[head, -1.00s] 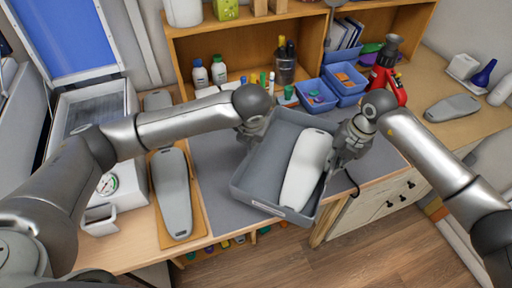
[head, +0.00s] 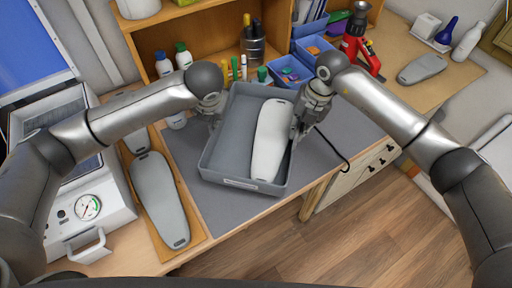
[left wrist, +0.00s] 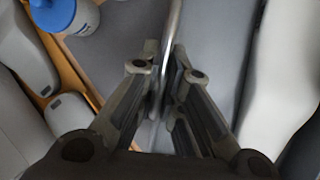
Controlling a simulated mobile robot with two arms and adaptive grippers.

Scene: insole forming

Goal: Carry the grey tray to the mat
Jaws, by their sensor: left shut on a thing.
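The grey tray (head: 222,152) is over the grey mat (head: 205,203) on the bench, with a white shoe-last form (head: 269,140) lying inside it. Whether the tray touches the mat cannot be told. My left gripper (head: 214,117) is at the tray's left wall. In the left wrist view its fingers (left wrist: 165,75) are shut on the wall's rim. My right gripper (head: 298,128) is at the tray's right wall, beside the white form; its fingertips are partly hidden, so their grip cannot be seen clearly.
A grey form (head: 160,200) lies on a wooden board left of the mat. Bottles (head: 164,66), a dark pen cup (head: 253,45) and blue bins (head: 290,72) stand behind the tray. A gauge machine (head: 88,207) is at the left. Bare mat shows in front of the tray.

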